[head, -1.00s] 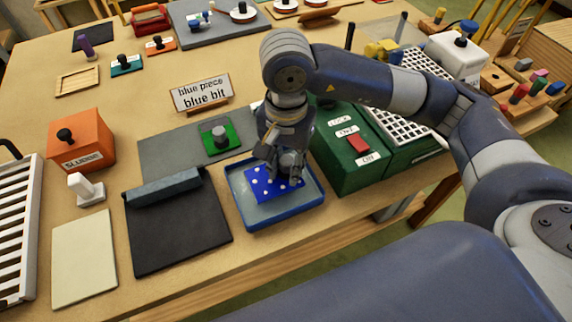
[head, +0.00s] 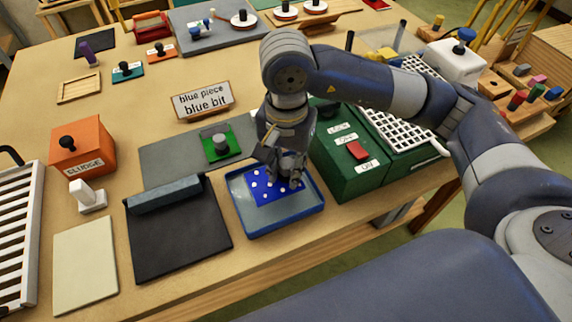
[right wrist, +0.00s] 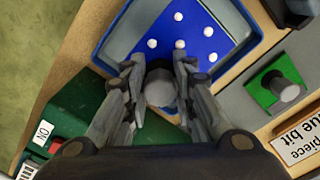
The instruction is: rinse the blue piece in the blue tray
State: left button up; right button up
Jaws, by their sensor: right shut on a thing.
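The blue piece (head: 262,190) is a flat blue plate with white dots, inside the outline of the blue tray (head: 265,234). My right gripper (head: 287,178) comes down over its right part and is shut on its grey knob (right wrist: 160,88). In the right wrist view the fingers stand on both sides of that knob, and the dotted plate (right wrist: 185,32) lies beyond it within the tray walls. I cannot tell whether the plate touches the tray's bottom. The gripper hides part of the plate. My left gripper is not in view.
A green box with a red switch (head: 358,150) stands close right of the tray. A black mat (head: 180,235) lies left. A green piece with a grey knob (head: 220,143) sits on a grey mat behind. A "blue piece / blue bit" sign (head: 203,100) stands farther back.

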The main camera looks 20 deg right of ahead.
aim_at(286, 164)
jog(key=shift+r, duration=0.1)
jog(key=shift+r, duration=1.45)
